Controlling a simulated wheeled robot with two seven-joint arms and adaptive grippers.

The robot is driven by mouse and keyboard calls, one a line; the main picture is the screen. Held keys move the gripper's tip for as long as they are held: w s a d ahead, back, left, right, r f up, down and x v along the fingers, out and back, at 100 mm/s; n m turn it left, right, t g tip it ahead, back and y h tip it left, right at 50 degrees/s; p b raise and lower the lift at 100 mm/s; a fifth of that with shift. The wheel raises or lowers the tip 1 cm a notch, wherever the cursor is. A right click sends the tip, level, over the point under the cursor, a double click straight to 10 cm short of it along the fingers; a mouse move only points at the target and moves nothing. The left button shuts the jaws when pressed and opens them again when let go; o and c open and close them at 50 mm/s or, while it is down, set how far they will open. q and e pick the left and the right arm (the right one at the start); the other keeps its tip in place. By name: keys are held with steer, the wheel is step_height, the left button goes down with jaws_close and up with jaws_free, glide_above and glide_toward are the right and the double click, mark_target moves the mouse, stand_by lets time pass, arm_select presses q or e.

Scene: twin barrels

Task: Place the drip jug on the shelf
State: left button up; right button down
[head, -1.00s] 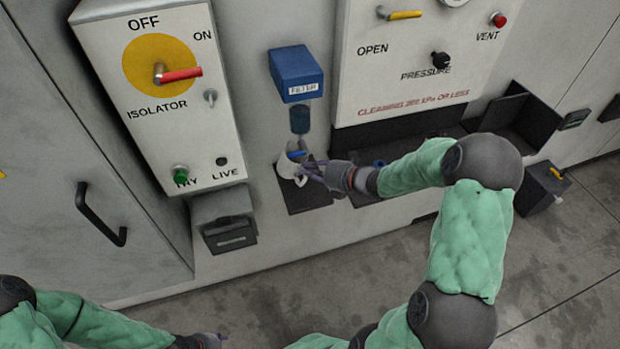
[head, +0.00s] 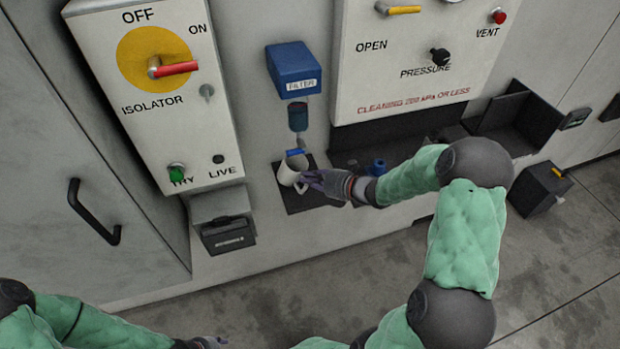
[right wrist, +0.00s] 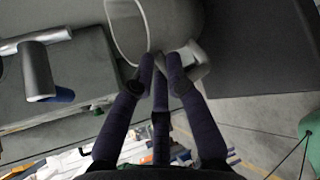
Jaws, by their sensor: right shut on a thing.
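The white drip jug (head: 289,173) is below the blue filter, in front of a small dark plate (head: 302,203) on the wall unit. My right gripper (head: 311,181) is at the jug's right side, shut on its handle. In the right wrist view, the jug (right wrist: 172,20) is at the top with its open mouth to the left, and my right gripper's fingers (right wrist: 160,68) meet at the handle. I cannot tell whether the jug touches the plate. My left gripper (head: 212,342) is at the bottom edge, mostly cut off.
The blue filter box (head: 294,70) and its dark bowl (head: 298,117) hang just above the jug. A dark recess (head: 385,140) with a blue-topped item (head: 377,167) lies to the right. The isolator box (head: 155,95) juts out at left, above a small grey box (head: 222,215).

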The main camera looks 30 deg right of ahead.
steer(key=c, duration=1.1)
jaws_free()
steer(key=shift+r+p, duration=0.3)
steer(key=shift+p, duration=0.2)
steer(key=shift+s+d+r+p, duration=0.15)
steer(key=shift+r+p, duration=0.15)
steer(key=shift+r, duration=0.05)
steer(key=p+v, duration=0.1)
steer(key=v, duration=1)
steer(key=shift+s+p, duration=0.3)
steer(key=shift+p, duration=0.1)
steer(key=shift+f, duration=0.1)
